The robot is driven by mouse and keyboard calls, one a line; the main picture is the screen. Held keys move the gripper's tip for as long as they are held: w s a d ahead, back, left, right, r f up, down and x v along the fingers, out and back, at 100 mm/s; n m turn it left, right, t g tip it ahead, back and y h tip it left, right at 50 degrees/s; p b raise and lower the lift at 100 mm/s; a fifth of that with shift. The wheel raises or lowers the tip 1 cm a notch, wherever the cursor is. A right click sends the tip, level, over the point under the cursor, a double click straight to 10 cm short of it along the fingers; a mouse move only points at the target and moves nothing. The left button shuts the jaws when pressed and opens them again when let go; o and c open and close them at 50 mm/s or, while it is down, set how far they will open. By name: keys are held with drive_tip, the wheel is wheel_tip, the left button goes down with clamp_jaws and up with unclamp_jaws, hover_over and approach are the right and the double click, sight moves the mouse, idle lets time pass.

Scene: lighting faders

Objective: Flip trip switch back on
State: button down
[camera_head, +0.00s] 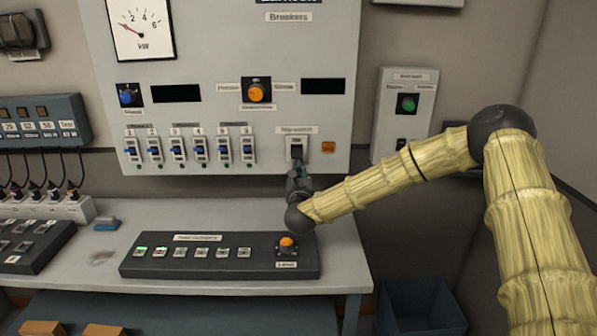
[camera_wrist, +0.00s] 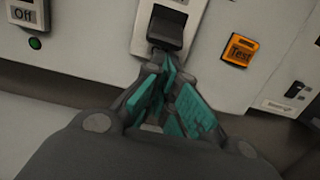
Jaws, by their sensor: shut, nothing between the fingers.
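The trip switch (camera_head: 297,147) is a dark lever on a white plate at the lower right of the grey breaker panel (camera_head: 225,75). In the wrist view its black lever (camera_wrist: 167,27) sticks out from the plate, just ahead of my fingertips. My gripper (camera_head: 298,178) is just below the switch; in the wrist view the gripper (camera_wrist: 168,75) is shut with nothing in it, teal pads showing. Its tips are at the lower edge of the lever; I cannot tell whether they touch it. An orange Test button (camera_wrist: 240,50) is right of the switch.
A row of blue-levered breakers (camera_head: 178,149) is left of the switch. A black control box (camera_head: 220,256) with an orange knob stands on the desk (camera_head: 345,235) below. A small box with a green button (camera_head: 407,103) hangs on the wall to the right.

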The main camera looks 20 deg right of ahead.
drive_tip(key=shift+s+a+r+g, duration=0.1)
drive_tip(key=shift+s+r+g, duration=0.2)
drive_tip(key=shift+g, duration=0.3)
idle(0.3)
